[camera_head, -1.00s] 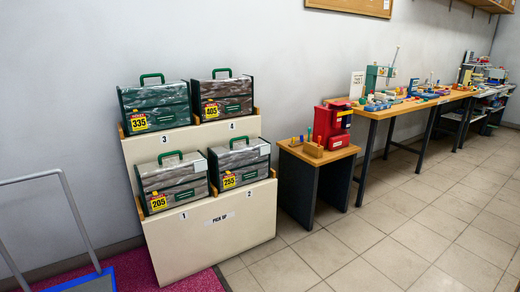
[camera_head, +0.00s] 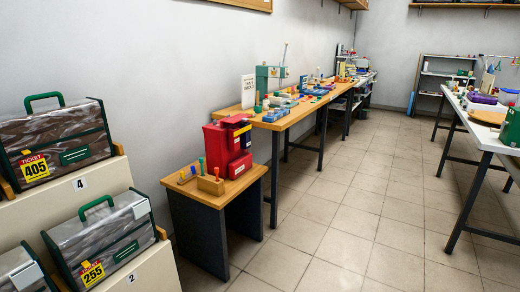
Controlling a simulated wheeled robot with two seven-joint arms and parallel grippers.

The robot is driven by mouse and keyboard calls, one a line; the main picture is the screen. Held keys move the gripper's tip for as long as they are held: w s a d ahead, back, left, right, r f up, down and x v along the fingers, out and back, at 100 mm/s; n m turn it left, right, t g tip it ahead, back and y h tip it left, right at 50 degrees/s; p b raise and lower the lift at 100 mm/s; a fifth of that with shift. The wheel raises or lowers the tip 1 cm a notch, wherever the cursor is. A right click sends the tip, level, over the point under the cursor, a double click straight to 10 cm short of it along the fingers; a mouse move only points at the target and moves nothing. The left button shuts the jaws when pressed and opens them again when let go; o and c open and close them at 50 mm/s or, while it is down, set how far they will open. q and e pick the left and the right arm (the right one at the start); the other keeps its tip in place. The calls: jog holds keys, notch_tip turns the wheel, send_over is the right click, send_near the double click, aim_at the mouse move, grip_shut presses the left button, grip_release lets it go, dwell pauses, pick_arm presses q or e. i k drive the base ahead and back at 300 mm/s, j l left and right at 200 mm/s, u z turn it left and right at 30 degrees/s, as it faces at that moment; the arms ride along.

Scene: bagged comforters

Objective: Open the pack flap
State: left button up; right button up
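A bagged pack with a green handle and yellow ticket 405 (camera_head: 60,142) stands on the upper step of the shelf stand at the left. A second pack with ticket 255 (camera_head: 100,238) stands on the lower step, above label 2. Part of a third pack (camera_head: 22,272) shows at the bottom left corner, cut off by the frame edge. The flaps of the two full packs look closed. Neither of my grippers shows in the view.
The cream pick-up stand (camera_head: 95,210) fills the lower left. A small table (camera_head: 212,200) with a red machine (camera_head: 228,146) stands beside it. A long workbench (camera_head: 290,118) runs along the wall. A white table (camera_head: 478,130) stands at the right. The tiled floor (camera_head: 350,220) between is clear.

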aim_at(242, 117)
jog(key=i+l+z, duration=0.15)
jog(key=i+z, duration=0.25)
jog(key=i, duration=0.35)
jog(key=i+j+z, duration=0.1)
jog(key=i+z, duration=0.3)
jog(key=i, duration=0.4)
